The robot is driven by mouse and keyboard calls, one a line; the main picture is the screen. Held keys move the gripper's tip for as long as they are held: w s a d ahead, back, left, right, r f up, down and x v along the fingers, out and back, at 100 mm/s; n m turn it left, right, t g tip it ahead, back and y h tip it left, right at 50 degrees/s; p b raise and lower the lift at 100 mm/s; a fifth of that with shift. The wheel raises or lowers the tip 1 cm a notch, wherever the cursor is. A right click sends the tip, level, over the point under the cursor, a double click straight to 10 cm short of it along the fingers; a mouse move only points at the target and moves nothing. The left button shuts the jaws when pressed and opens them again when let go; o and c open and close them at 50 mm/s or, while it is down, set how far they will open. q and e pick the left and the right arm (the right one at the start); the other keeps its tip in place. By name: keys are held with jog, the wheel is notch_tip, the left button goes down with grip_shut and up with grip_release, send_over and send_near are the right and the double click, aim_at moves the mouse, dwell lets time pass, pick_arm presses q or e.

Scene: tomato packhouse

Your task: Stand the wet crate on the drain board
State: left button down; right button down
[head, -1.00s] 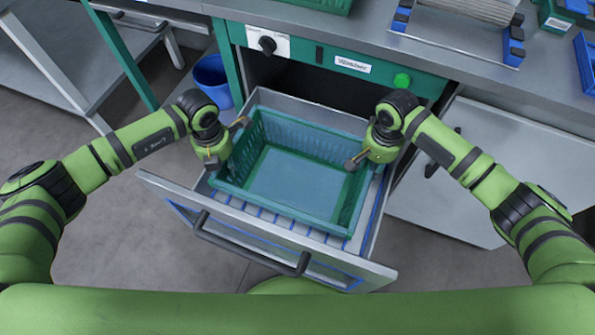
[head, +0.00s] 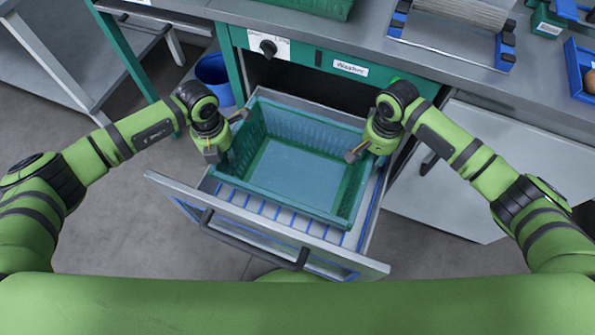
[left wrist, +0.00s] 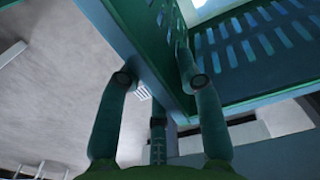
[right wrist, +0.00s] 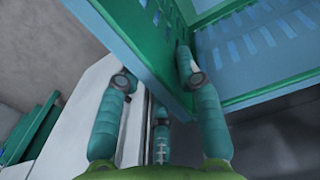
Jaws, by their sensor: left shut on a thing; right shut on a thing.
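The teal slatted crate (head: 305,137) is upright and empty over the blue-lined rack of the pulled-out washer drawer (head: 270,238). My left gripper (head: 226,137) is shut on the crate's left wall, and my right gripper (head: 367,139) on its right wall. In the left wrist view the crate wall (left wrist: 150,60) runs between the two fingers, and the right wrist view shows the same for its wall (right wrist: 140,50). I cannot tell whether the crate's base touches the rack. I cannot surely identify the drain board.
The grey counter (head: 370,35) spans the top behind the washer. A grey ribbed roller (head: 465,12) on a blue-ended stand is on it at the upper right, beside a blue tray (head: 577,72). A blue bucket (head: 213,75) stands left of the washer. A grey panel (head: 450,200) lies right.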

jog(key=c, duration=0.8)
grip_release()
jog(key=shift+o, duration=0.2)
jog(key=shift+r, duration=4.05)
